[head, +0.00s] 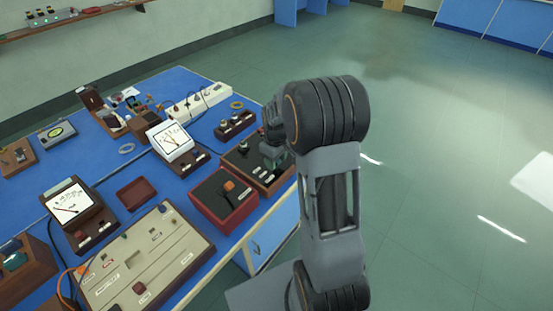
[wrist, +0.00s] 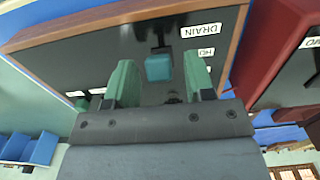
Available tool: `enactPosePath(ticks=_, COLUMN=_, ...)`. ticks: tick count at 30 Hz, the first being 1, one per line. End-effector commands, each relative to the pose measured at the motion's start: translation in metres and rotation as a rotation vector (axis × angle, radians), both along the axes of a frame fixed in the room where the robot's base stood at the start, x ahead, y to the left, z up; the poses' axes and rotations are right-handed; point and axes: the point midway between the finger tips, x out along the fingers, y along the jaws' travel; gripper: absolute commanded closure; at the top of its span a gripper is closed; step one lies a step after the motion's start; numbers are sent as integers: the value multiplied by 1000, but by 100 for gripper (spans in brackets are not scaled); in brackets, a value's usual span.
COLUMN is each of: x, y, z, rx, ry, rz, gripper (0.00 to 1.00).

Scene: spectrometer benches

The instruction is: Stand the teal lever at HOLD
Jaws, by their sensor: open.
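The teal lever (wrist: 158,67) shows in the wrist view as a small block-shaped knob on a dark stem, on the black panel of a wood-framed box (wrist: 60,42). White labels stand to its right: a DRAIN label (wrist: 201,30) and below it a partly hidden HO… label (wrist: 206,52). Which label the lever stands at, I cannot tell. My gripper (wrist: 159,62) is open, its two green fingers on either side of the knob with gaps showing. In the head view, the wood-framed box (head: 245,163) is beside my gripper (head: 271,150); my arm hides the lever there.
A red box (head: 224,198) with an orange knob stands just in front of the wood-framed box. A white meter (head: 170,140), a beige panel (head: 150,262) and a power strip (head: 200,101) share the blue bench. Open floor (head: 450,180) lies to the right.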

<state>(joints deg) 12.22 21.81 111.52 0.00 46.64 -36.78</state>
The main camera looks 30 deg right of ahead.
Motion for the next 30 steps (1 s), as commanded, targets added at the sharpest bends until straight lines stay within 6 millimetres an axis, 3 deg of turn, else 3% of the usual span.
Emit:
enactPosePath(ticks=4, x=0, y=0, z=0, rx=0, ry=0, rz=0, gripper=52)
enactPosePath(ticks=19, x=0, y=0, z=0, rx=0, ry=0, rz=0, gripper=100)
enactPosePath(ticks=24, x=3, y=2, z=5, rx=-16, ry=41, rz=2, gripper=100)
enactPosePath(ticks=30, x=15, y=7, z=8, rx=-102, ry=234, rz=5, gripper=100)
